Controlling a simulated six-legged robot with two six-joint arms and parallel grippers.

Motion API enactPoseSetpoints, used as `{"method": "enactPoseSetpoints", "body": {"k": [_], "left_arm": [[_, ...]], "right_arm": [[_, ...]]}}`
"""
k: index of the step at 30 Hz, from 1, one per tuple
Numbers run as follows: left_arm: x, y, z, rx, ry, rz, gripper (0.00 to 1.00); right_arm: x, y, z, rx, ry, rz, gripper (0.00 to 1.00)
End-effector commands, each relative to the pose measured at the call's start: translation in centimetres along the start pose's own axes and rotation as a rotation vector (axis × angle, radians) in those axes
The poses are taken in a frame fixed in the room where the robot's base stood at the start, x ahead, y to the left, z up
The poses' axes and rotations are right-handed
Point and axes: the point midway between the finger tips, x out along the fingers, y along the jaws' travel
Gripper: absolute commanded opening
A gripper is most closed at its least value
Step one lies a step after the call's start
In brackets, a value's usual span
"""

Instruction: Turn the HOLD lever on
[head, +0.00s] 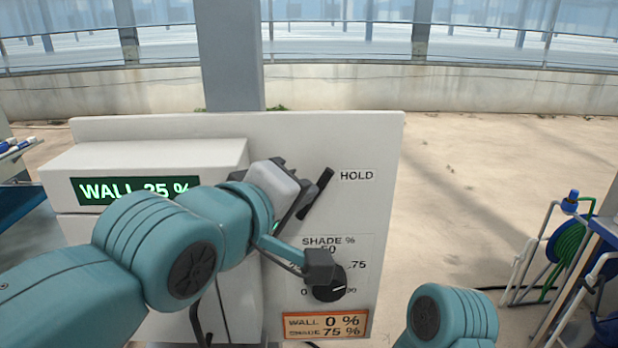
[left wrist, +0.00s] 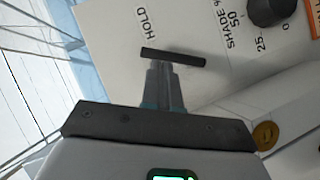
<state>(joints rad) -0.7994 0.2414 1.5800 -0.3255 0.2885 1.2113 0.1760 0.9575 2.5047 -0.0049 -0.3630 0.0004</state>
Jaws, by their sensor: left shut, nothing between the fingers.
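The HOLD lever (head: 321,186) is a short black bar on the pale panel (head: 372,135), left of the printed word HOLD. It leans in the head view, its upper end to the right. In the left wrist view the lever (left wrist: 185,58) lies across just beyond my fingertips. My left gripper (head: 300,193) is at the lever's left side; in the left wrist view the gripper (left wrist: 161,68) has its fingers together with nothing between them. I cannot tell whether the tips touch the lever. My right arm shows at the bottom right, its gripper out of view.
A black SHADE knob (head: 329,290) sits below the lever, partly behind my left wrist. An orange plate (head: 325,325) reads WALL 0 %, SHADE 75 %. The box display (head: 90,191) reads WALL 25 %, partly covered by my arm. A green hose reel (head: 567,250) stands at right.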

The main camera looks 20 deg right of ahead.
Motion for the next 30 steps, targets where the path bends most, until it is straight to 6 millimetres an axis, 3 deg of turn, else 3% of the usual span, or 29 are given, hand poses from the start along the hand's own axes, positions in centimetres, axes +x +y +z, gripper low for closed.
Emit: {"method": "enactPoseSetpoints", "body": {"k": [3, 9, 30], "left_arm": [[1.6, 0.2, -0.1, 0.001, -0.001, -0.002, 0.0], [2.7, 0.1, 0.0, 0.0, 0.0, 0.0, 0.0], [2.9, 0.1, 0.3, 0.05, 0.001, -0.032, 0.0]], "right_arm": [[-0.8, -0.3, 0.0, 0.0, 0.0, 0.0, 0.43], [-1.1, -0.4, 0.0, 0.0, 0.0, 0.0, 0.43], [-0.7, -0.3, 0.0, 0.0, 0.0, 0.0, 0.43]]}}
